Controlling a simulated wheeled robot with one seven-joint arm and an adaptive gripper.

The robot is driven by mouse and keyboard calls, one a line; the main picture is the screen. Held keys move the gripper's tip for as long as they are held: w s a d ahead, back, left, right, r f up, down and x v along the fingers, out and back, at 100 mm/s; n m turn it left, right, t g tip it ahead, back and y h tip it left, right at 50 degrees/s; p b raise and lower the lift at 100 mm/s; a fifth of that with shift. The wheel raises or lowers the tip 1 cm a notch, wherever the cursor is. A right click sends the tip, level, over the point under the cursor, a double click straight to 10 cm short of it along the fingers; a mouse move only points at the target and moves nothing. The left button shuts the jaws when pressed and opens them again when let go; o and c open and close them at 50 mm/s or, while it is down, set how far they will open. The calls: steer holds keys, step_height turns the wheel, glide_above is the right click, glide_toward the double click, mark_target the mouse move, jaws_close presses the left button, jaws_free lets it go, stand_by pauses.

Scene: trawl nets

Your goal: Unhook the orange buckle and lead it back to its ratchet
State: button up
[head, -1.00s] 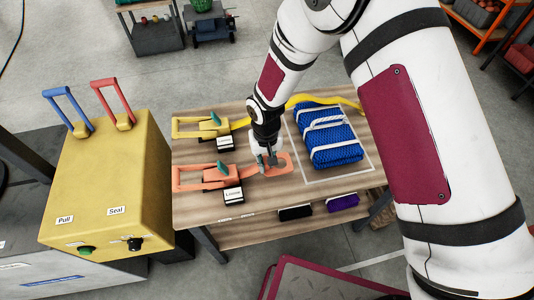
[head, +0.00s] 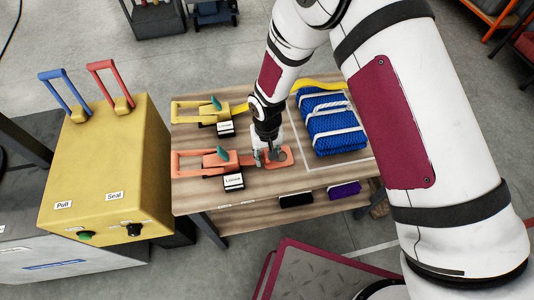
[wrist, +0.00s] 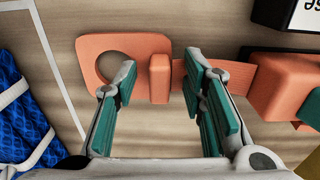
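The orange buckle (head: 284,157) lies flat on the wooden table, to the left of the blue net bundle and apart from it. A short orange strap joins it to the orange ratchet (head: 190,164) on its left. In the wrist view the buckle (wrist: 92,48) shows a round hole and a raised block. My gripper (head: 267,157) is low over the buckle. In the wrist view its teal-padded fingers (wrist: 162,88) are apart, with the block between them and a gap on each side. Whether the fingers touch the buckle plate is unclear.
The blue net bundle (head: 334,121) lies on the right of the table. A yellow ratchet (head: 190,112) sits behind the orange one, its strap running behind my arm. A black-and-white label block (head: 232,181) reads "Loose". A yellow box (head: 105,175) with two handles stands at left.

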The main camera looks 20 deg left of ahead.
step_height(320, 180, up, 12)
stand_by(0.7)
steer(key=w+d+r+m+t, duration=0.1)
steer(key=d+r+m, duration=0.1)
steer(key=d+r, duration=0.85)
steer(key=w+d+r+m+t, duration=0.1)
steer(key=d+r+t, duration=0.1)
steer(key=d+r, duration=0.85)
steer(key=s+d+r+m+t, duration=0.2)
steer(key=s+d+r+m, duration=0.1)
steer(key=s+d+r, duration=0.9)
steer(key=s+d, duration=0.1)
steer(key=s, duration=0.2)
steer(key=shift+s+r+t, duration=0.2)
steer(key=shift+r+t, duration=0.1)
steer(key=shift+r, duration=0.05)
